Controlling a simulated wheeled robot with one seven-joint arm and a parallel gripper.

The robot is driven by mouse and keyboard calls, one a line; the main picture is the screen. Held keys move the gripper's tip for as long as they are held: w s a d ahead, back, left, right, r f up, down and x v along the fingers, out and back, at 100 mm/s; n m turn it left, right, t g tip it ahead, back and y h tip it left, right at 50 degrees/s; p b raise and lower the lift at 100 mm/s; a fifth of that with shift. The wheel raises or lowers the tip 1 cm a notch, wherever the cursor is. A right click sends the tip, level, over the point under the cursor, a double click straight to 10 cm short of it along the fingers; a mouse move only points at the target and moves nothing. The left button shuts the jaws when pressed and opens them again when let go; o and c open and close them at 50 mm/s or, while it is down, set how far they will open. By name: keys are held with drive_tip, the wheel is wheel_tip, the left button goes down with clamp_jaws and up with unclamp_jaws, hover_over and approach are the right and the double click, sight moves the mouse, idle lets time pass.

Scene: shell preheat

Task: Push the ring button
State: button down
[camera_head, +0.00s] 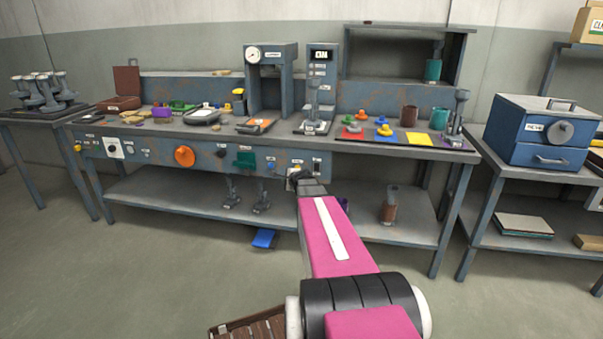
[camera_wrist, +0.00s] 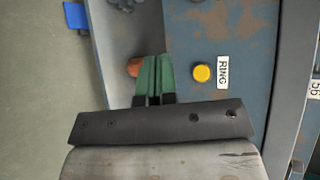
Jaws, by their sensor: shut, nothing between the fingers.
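The ring button is a round yellow cap (camera_wrist: 202,73) on the worn blue-grey front panel in the wrist view, beside a white label reading RING (camera_wrist: 223,72). My gripper's green fingers (camera_wrist: 153,76) are shut together and empty. They appear to the left of the button in the wrist view, with a gap between them and it in the picture; the depth gap cannot be told.
A lower shelf (camera_head: 160,198) runs beneath. A blue pedal (camera_head: 264,238) is on the floor. The bench top is crowded with tools.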

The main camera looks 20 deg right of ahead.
drive_tip(key=shift+s+d+f+m+h, duration=0.15)
drive_tip(key=shift+s+d, duration=0.1)
drive_tip(key=shift+d, duration=0.15)
drive_tip(key=shift+s+d+f+m+h, duration=0.15)
drive_tip(key=shift+s+d, duration=0.05)
drive_tip(key=shift+d, duration=0.2)
drive_tip(key=w+d, duration=0.5)
drive_tip(key=w, duration=0.2)
drive_tip(key=shift+w, duration=0.15)
drive_tip(key=shift+w, duration=0.1)
idle(1.8)
drive_tip(key=shift+w+d, duration=0.2)
drive_tip(key=shift+w, duration=0.05)
drive_tip(key=shift+w+d, duration=0.25)
drive_tip(key=shift+w, duration=0.1)
idle(0.9)
idle(0.4)
drive_tip(key=shift+s+a, duration=0.5)
drive_tip(key=shift+s, duration=0.2)
